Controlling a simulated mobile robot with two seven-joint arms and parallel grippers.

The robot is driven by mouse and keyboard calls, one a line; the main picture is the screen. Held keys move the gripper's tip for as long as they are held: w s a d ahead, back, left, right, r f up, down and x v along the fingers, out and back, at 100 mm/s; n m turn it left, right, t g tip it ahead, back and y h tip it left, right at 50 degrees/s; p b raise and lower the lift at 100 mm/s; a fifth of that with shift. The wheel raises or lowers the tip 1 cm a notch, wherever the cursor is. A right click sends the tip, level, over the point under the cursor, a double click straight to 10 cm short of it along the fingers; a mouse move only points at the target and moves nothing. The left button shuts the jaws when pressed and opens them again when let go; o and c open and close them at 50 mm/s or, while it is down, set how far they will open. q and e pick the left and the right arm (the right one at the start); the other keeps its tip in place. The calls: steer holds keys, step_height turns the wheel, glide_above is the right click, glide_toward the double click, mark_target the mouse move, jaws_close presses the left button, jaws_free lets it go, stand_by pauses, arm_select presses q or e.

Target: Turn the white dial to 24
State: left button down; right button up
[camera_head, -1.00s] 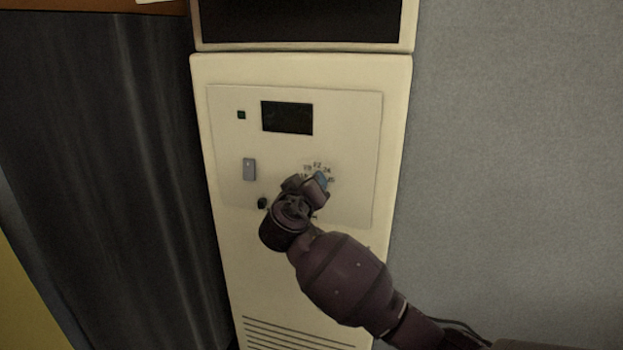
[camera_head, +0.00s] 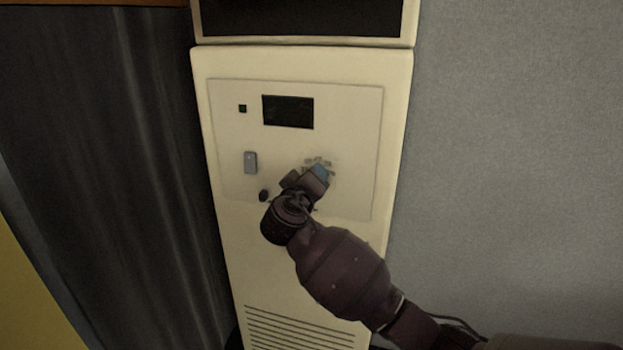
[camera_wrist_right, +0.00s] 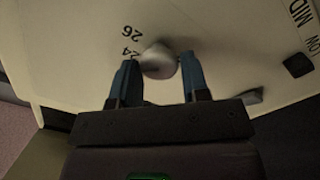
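The white dial (camera_wrist_right: 158,60) is a small round knob on a cream panel (camera_head: 225,130). In the right wrist view it sits between the two blue fingertips of my right gripper (camera_wrist_right: 160,66). The fingers are apart, one on each side of the dial, with little or no gap; firm contact cannot be told. The printed numbers 24 (camera_wrist_right: 131,52) and 26 (camera_wrist_right: 131,31) show beside the dial, near the left finger. In the head view my right gripper (camera_head: 318,175) covers the dial, and only part of the blurred number ring (camera_head: 318,161) shows. My left gripper is not in view.
The panel also carries a dark display (camera_head: 288,112), a small square indicator (camera_head: 242,108), a grey switch (camera_head: 250,162) and a black knob (camera_head: 264,195) left of my gripper. A grey wall (camera_head: 510,150) stands to the right, with free room before it.

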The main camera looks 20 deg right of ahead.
steer(key=shift+o, duration=1.4)
steer(key=b+v, duration=0.1)
steer(key=v, duration=1)
steer(key=shift+b, duration=0.35)
steer(key=shift+w, duration=0.1)
